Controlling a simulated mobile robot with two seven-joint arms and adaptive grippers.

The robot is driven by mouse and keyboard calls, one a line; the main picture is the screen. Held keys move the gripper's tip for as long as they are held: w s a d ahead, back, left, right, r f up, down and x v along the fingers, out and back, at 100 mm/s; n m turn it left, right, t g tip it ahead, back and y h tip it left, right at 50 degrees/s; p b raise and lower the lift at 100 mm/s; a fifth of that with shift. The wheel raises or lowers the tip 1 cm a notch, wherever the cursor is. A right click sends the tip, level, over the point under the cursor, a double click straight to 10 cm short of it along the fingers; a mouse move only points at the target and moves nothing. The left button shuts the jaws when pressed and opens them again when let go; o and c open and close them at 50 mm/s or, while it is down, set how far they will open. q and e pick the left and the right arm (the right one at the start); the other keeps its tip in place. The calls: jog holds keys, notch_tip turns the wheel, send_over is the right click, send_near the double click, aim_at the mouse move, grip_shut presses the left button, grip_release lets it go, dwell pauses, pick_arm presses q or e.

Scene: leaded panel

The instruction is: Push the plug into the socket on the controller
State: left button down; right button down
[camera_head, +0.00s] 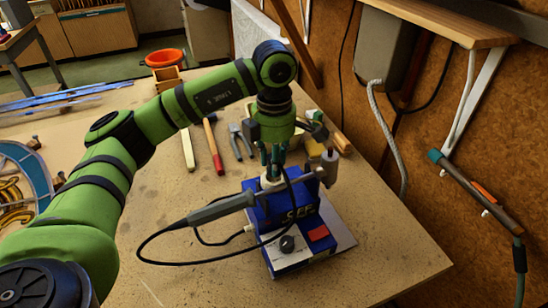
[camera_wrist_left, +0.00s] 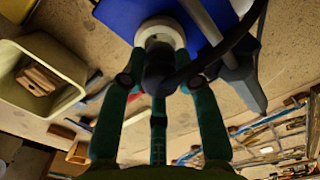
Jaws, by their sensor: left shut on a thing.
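The controller (camera_head: 291,249) is a blue box with a light front panel, a black knob and a red switch; its blue side also shows in the wrist view (camera_wrist_left: 122,14). A pale round socket ring (camera_wrist_left: 160,31) sits on the blue surface. My left gripper (camera_head: 273,172) points down at the back of the controller and is shut on the black plug (camera_wrist_left: 158,72), from which a dark cable bends to the right. The plug is in line with the ring and overlaps it in the wrist view. I cannot tell how deep it sits. My right gripper is not in view.
A grey soldering iron (camera_head: 216,210) lies across the controller's left side, with its black cable looped on the workbench (camera_head: 185,270). A red-handled hammer (camera_head: 214,148) and pliers (camera_head: 239,141) lie behind. An open pale container (camera_wrist_left: 76,68) stands nearby. The front of the bench is clear.

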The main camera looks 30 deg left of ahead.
pick_arm(q)
jog(key=shift+b, duration=0.35)
dwell(1.1)
jog(key=shift+f, duration=0.15)
jog(key=shift+f+b, duration=0.35)
jog(key=shift+b, duration=0.1)
jog(key=shift+f+b, duration=0.65)
jog(key=shift+f, duration=0.2)
jog(key=c, duration=0.8)
grip_release()
jog(key=shift+c, duration=0.2)
jog(key=shift+r, duration=0.1)
notch_tip(320, 180, up, 12)
jog(key=shift+f, duration=0.1)
jog(key=shift+s, duration=0.1)
